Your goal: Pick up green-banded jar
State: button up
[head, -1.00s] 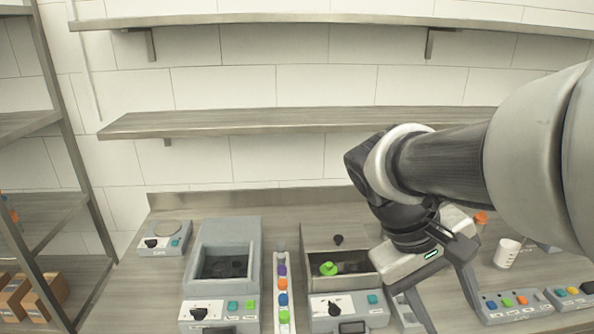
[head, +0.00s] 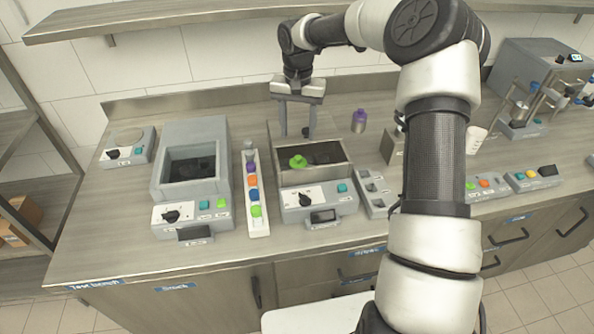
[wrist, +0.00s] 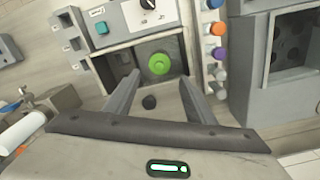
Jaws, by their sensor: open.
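A bright green round-topped piece (head: 298,161), the likeliest match for the green-banded jar, stands in the open well of the middle grey machine (head: 316,198). From above, the wrist view shows it as a green disc (wrist: 159,63) with a round raised centre; its lower body and any band are hidden. My gripper (head: 297,134) points down behind it, open and empty. In the wrist view my gripper's fingers (wrist: 158,84) spread to either side, with the green piece just beyond the tips.
A rack (head: 265,226) of coloured caps, one green, stands left of the machine, and a grey machine (head: 188,148) beyond it. A purple-topped jar (head: 359,122) stands right of my gripper. An empty grey holder (head: 374,205) sits right of the machine. A shelf (head: 180,15) runs above.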

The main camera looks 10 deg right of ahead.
aim_at(298, 164)
notch_tip(298, 164, down, 15)
jog(key=shift+f+p, duration=0.1)
jog(key=shift+p, duration=0.4)
jog(key=c, duration=0.9)
